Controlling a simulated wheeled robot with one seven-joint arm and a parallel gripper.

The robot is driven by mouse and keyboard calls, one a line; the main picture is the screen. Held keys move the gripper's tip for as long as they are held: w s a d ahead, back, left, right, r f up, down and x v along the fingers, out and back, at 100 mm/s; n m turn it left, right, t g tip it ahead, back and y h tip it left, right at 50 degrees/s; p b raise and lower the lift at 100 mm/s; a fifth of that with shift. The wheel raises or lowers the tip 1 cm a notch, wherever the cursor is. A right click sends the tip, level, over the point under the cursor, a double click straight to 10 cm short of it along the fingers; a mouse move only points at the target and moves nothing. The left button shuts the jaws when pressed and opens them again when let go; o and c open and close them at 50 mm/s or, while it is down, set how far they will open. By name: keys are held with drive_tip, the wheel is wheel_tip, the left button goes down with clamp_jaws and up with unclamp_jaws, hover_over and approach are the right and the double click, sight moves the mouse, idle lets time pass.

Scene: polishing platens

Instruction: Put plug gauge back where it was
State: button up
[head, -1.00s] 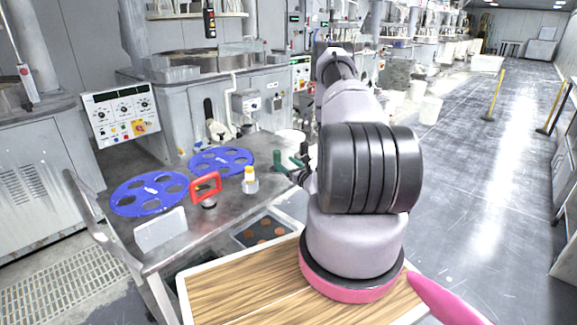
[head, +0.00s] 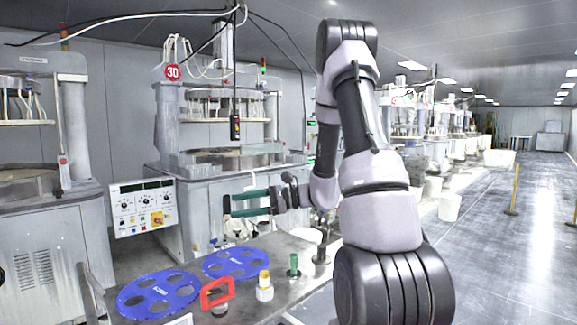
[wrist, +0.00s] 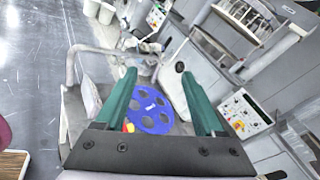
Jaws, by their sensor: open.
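A green upright piece with a round base (head: 293,266), which looks like the plug gauge, stands on the metal table (head: 262,296), right of a yellow-topped white bottle (head: 264,287). My gripper (head: 230,204) is raised above the table and left of the green piece, with its green fingers pointing left. In the wrist view my gripper (wrist: 159,76) is open, with nothing between the fingers. The green piece cannot be made out in the wrist view.
Two blue perforated discs (head: 158,294) (head: 236,262) lie on the table. A red handle-shaped item (head: 217,293) stands in front of them. A control panel (head: 144,206) and polishing machines rise behind. Open floor (head: 487,220) lies to the right.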

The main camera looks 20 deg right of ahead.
drive_tip(key=s+a+r+n+g+h, duration=0.1)
drive_tip(key=s+r+n+g+h, duration=0.2)
drive_tip(key=s, duration=0.4)
drive_tip(key=s+a+r+n+g+h, duration=0.1)
drive_tip(key=s+r+n+h, duration=0.35)
drive_tip(key=s, duration=0.35)
drive_tip(key=s+d+r+n+t+h, duration=0.4)
drive_tip(key=s+d+r+t+h, duration=0.1)
drive_tip(key=s+d+r+h, duration=0.1)
drive_tip(key=shift+s+d+r+n+t, duration=0.2)
drive_tip(key=shift+d+r+n+t, duration=0.1)
drive_tip(key=shift+d+n+t, duration=0.1)
